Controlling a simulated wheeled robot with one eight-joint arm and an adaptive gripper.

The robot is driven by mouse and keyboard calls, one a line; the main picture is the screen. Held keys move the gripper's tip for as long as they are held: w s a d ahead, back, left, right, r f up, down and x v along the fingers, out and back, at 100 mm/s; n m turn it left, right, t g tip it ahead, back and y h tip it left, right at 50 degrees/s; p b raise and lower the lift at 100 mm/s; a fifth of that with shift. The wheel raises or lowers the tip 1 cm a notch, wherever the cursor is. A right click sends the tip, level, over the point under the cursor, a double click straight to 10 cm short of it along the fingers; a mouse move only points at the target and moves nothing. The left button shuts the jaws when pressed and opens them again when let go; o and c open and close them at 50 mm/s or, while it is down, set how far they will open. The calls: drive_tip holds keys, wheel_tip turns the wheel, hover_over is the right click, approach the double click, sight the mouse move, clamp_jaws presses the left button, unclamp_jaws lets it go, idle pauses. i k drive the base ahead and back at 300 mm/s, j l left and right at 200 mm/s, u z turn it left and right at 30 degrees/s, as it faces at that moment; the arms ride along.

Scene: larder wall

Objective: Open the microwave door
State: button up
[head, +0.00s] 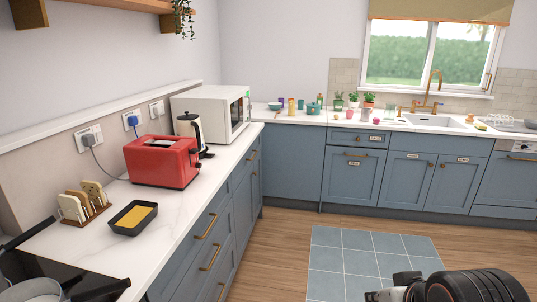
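The microwave (203,105) is a cream-white box at the far end of the left counter, near the corner. Its dark front (237,113) faces right and shows only at a steep angle. The door looks shut, flush with the body; its handle is too small to make out. Part of my arm shows at the bottom right, low over the floor and well apart from the microwave. My gripper's fingers do not show.
The red toaster (163,162), a toast rack (84,203) and a black dish (133,218) line the left counter (195,190). The wooden floor (280,245) between the cabinets is clear, with a blue tiled patch (365,255).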

sight(235, 113)
drive_tip(key=i, duration=2.1)
